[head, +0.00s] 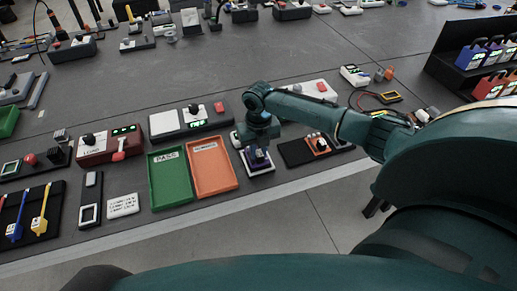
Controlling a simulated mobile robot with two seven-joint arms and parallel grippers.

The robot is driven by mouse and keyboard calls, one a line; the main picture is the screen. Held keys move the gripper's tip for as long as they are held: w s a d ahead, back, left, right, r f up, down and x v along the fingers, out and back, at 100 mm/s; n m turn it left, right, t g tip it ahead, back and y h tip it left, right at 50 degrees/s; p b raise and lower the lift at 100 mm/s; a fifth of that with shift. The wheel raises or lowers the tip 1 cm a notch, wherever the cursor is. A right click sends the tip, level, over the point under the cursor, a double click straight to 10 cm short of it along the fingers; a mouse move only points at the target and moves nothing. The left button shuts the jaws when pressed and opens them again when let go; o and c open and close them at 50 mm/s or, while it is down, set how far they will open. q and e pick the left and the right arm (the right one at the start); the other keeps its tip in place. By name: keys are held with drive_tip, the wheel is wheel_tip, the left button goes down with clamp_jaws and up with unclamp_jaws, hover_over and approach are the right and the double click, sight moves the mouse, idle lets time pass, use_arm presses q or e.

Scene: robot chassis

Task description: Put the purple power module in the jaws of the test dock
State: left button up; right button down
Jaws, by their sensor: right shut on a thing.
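The purple power module (258,158) is at the front edge of the workbench, right of the orange tray. My right gripper (257,151) comes down on it from above and is shut on it; the gripper hides part of the module. The module is over a small pale-rimmed base (262,172); I cannot tell whether it touches it. I cannot tell for sure which device is the test dock. A grey-white unit with a green display (192,122) stands behind the trays. My left gripper does not show.
A green tray marked PASS (170,181) and an orange tray (214,169) lie left of my right gripper. A black panel with an orange module (318,148) is close on its right. A red unit with a green display (110,146) stands further left.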

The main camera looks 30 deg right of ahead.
sight(259, 152)
drive_tip(key=shift+f, duration=0.2)
idle(0.4)
drive_tip(key=shift+f+b, duration=0.5)
drive_tip(key=shift+f, duration=0.2)
drive_tip(key=c, duration=1.3)
unclamp_jaws()
drive_tip(key=shift+o, duration=0.5)
drive_tip(key=shift+r, duration=0.25)
wheel_tip(259, 152, up, 13)
drive_tip(key=shift+f+b, duration=0.15)
drive_tip(key=shift+b, duration=0.15)
